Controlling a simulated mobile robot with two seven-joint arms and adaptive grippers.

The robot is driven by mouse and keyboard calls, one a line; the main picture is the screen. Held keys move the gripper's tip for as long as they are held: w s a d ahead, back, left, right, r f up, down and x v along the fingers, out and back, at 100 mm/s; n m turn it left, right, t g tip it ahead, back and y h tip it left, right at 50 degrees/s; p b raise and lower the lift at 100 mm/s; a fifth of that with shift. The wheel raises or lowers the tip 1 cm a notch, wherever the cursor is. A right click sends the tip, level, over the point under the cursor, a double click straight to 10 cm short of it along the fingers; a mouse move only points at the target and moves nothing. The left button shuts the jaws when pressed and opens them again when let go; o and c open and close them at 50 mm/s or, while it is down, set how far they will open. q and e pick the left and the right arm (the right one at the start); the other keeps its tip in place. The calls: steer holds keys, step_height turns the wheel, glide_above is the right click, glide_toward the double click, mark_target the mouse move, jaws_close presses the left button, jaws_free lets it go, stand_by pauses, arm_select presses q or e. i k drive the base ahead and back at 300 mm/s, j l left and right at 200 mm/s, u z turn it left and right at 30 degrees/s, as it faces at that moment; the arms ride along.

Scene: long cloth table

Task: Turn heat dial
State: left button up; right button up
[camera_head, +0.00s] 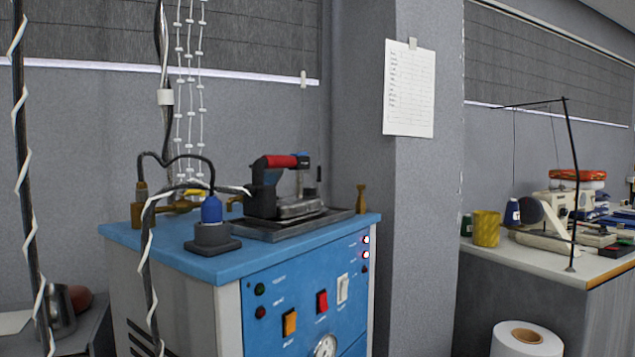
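A steam station with a blue top and blue front panel (270,285) stands in the middle of the view. Its panel carries an orange switch (289,322), a red switch (322,301), a white switch (342,288) and small round indicators; two lamps at the right glow. A round white gauge-like face (325,346) is cut off by the bottom edge. I cannot tell which part is the heat dial. An iron (282,190) with a red and black handle rests on a dark tray (305,226) on top. Neither of my grippers is in view.
A blue plug in a grey socket (212,240) and brass fittings (138,205) stand on the station. Dark poles with wound white cable (28,190) rise at the left. A table with a sewing machine (555,215) and a white roll (525,338) are at the right.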

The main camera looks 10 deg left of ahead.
mark_target(307, 192)
steer(key=i+l+u, duration=0.1)
steer(key=i+l, duration=0.85)
